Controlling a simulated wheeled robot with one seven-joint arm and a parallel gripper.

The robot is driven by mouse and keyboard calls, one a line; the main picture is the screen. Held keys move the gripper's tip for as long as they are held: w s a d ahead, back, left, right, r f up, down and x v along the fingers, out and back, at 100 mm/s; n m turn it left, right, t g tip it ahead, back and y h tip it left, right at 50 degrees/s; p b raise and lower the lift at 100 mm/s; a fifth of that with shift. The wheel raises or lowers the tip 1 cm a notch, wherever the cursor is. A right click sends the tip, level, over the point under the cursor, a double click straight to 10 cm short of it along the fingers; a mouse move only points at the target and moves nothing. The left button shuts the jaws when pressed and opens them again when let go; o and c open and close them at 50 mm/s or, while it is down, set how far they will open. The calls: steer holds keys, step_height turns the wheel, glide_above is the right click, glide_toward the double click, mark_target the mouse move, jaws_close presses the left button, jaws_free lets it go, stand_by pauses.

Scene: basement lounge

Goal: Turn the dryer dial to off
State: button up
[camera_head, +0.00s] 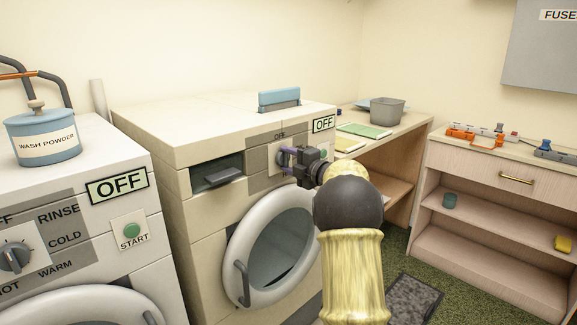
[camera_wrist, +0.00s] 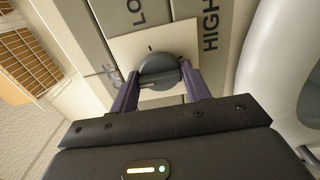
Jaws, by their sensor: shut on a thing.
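The dryer (camera_head: 200,145) is the cream front-loading machine in the middle of the head view. Its small display (camera_head: 323,124) reads OFF. The grey round dial (camera_wrist: 158,70) sits on a pale plate in the wrist view, with LO and HIGH lettering around it. Part of another label at its left is too cut off to read surely. My gripper (camera_head: 292,159) is at the dryer's front panel, its purple fingers (camera_wrist: 160,88) shut on the dial from both sides. In the head view my gripper mostly hides the dial, and I cannot tell where its pointer aims.
The dryer's round door (camera_head: 238,250) is below my gripper. A washer (camera_head: 90,215) with its own dial (camera_head: 15,257) stands at left. A desk with a grey bin (camera_head: 387,111) and a shelf unit (camera_head: 500,222) stand at right.

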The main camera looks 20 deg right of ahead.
steer(key=shift+f, duration=0.2)
steer(key=o, duration=1)
steer(key=shift+r, duration=0.1)
steer(key=p+v, duration=0.1)
steer(key=v, duration=1.6)
steer(key=shift+s+d, duration=0.1)
steer(key=shift+s, duration=0.15)
